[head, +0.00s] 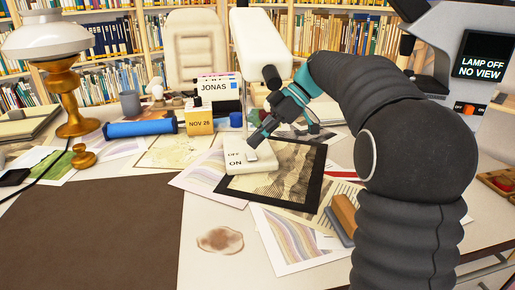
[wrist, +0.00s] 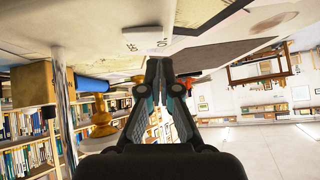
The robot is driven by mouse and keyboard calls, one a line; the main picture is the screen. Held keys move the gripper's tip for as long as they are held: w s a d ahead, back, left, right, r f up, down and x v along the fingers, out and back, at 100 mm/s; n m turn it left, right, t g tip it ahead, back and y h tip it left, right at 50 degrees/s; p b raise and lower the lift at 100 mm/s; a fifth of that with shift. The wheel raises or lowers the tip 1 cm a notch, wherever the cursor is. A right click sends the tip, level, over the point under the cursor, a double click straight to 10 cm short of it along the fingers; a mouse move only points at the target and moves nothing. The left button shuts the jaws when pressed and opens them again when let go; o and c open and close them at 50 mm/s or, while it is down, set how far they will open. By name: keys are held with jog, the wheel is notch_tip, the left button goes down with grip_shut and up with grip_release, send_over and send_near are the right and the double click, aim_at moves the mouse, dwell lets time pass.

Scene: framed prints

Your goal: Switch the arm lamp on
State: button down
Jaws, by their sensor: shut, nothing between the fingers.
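A white switch box (head: 236,163) marked OFF and ON lies on the table, beside and partly against a dark-framed print (head: 285,180). Its small raised rocker (head: 252,154) is at the right side. My gripper (head: 256,138) is shut and empty, its tips just above the far side of the box; I cannot tell if they touch it. The wrist view, upside down, shows the box (wrist: 145,38) beyond the shut fingertips (wrist: 158,66), apart from them in the picture. A white lamp-like head (head: 260,45) stands behind the gripper. The screen (head: 484,55) reads "LAMP OFF NO VIEW".
A brass lamp (head: 66,95) with a white shade stands at the left. A blue roll (head: 140,129), a yellow "NOV 26" block (head: 199,122) and a "JONAS" box (head: 216,90) stand behind the switch. Loose prints and a wooden-handled tool (head: 343,215) lie nearby.

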aim_at(251, 157)
jog(key=shift+s+f, duration=0.1)
jog(key=shift+f, duration=1)
jog(key=shift+f, duration=0.1)
jog(key=shift+s+f+b, duration=0.1)
jog(key=shift+f+b, duration=0.35)
jog(key=shift+b, duration=0.7)
jog(key=shift+r+p, duration=0.3)
jog(key=shift+w+r+p, duration=0.25)
jog(key=shift+w+p, duration=0.35)
jog(key=shift+w, duration=0.15)
jog(key=shift+r, duration=0.1)
